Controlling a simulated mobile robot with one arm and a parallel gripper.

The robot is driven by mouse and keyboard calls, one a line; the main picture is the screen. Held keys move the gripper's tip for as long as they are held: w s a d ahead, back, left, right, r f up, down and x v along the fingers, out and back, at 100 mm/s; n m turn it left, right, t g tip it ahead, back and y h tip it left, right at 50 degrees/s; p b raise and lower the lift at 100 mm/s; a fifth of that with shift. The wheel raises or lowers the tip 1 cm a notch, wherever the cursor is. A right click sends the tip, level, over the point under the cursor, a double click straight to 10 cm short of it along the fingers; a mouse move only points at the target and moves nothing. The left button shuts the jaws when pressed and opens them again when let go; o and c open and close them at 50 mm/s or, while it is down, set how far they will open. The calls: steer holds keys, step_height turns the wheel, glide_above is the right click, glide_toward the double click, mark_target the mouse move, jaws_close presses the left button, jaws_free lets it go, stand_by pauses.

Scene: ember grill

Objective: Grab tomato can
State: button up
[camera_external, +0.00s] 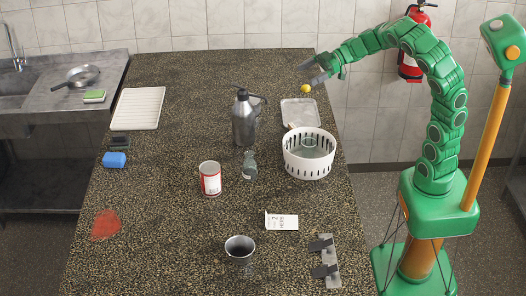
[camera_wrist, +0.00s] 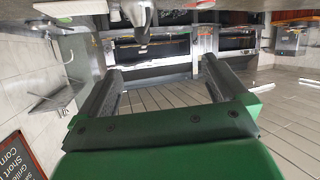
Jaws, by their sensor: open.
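The tomato can (camera_external: 210,178), a red and white labelled can with a metal top, stands upright near the middle of the speckled counter (camera_external: 190,90). My gripper (camera_external: 318,76) is above the counter's far right edge, well away from the can and to its upper right. It is open, with nothing between its two fingers in the wrist view (camera_wrist: 162,80). The can does not clearly show in the wrist view, which looks across the room and appears upside down.
A metal bottle (camera_external: 244,120) and small grey-green jar (camera_external: 249,166) stand close right of the can. A white slotted basket (camera_external: 309,170) is further right. A metal cup (camera_external: 239,249) and a white card (camera_external: 282,222) are in front. The counter left of the can is mostly clear.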

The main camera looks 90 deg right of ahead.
steer(key=w+a+r+t+h, duration=0.1)
steer(key=w+a+r, duration=0.15)
steer(key=w, duration=0.55)
steer(key=w+a+r+m+t+h, duration=0.1)
steer(key=w+r+t+h, duration=0.15)
steer(key=w, duration=0.55)
steer(key=w+a+r+t+h, duration=0.15)
steer(key=w+r, duration=0.25)
steer(key=w, duration=0.4)
steer(key=m+g, duration=0.4)
steer(key=m, duration=0.1)
glide_above(211, 175)
steer(key=s+d, duration=0.4)
step_height(211, 175, down, 10)
steer(key=shift+g, duration=0.3)
steer(key=f, duration=1.8)
steer(key=shift+s+a+f, duration=0.1)
steer(key=shift+a, duration=0.1)
steer(key=shift+x, duration=2.55)
steer(key=shift+c, duration=0.2)
